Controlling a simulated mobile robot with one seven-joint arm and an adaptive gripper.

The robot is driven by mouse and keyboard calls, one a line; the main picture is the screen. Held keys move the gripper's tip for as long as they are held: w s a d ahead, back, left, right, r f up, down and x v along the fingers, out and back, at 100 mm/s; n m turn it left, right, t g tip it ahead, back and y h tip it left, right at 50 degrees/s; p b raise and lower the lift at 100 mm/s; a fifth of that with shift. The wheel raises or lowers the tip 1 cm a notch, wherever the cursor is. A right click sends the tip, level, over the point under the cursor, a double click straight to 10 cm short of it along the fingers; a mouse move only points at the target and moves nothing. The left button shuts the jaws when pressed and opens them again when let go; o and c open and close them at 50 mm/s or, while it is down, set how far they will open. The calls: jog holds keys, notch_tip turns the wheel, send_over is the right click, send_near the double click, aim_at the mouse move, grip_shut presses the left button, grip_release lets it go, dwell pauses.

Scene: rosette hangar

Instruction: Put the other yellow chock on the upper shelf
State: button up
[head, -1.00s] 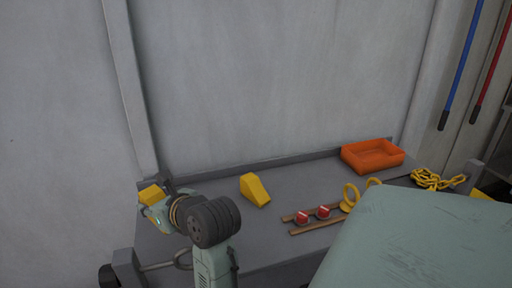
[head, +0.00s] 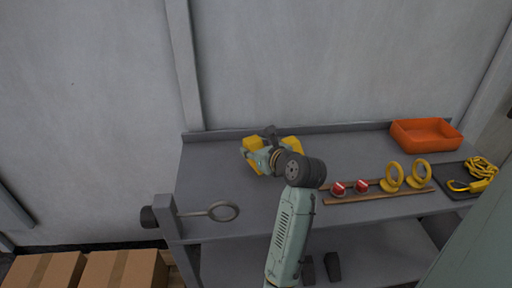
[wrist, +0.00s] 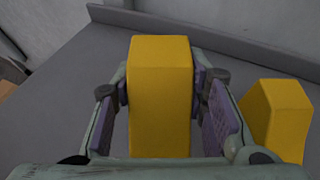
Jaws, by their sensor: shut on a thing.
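My gripper (head: 262,158) is shut on a yellow chock (wrist: 160,95), which stands between the finger pads in the wrist view. The held chock (head: 252,144) also shows in the head view, at the back left of the grey upper shelf (head: 205,180). Whether it touches the shelf I cannot tell. Another yellow chock (wrist: 276,112) sits on the shelf just right of my gripper. In the head view this second chock (head: 293,144) is partly hidden by my wrist.
Red-topped pieces (head: 361,187) and yellow rings (head: 419,172) stand by wooden strips right of my arm. An orange tray (head: 425,136) and yellow chain (head: 480,170) are farther right.

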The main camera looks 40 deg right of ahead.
aim_at(255, 142)
jog(key=w+d, duration=0.2)
jog(key=shift+w+f, duration=0.1)
jog(key=shift+w, duration=0.2)
jog(key=shift+w+d+f+p, duration=0.15)
jog(key=shift+f+p, duration=0.25)
jog(key=shift+f, duration=0.5)
jog(key=shift+w+f+p, duration=0.1)
jog(key=shift+f+p, duration=0.25)
jog(key=shift+f, duration=0.55)
jog(key=shift+f, duration=0.1)
jog(key=o, duration=1.3)
jog(key=shift+o, duration=0.3)
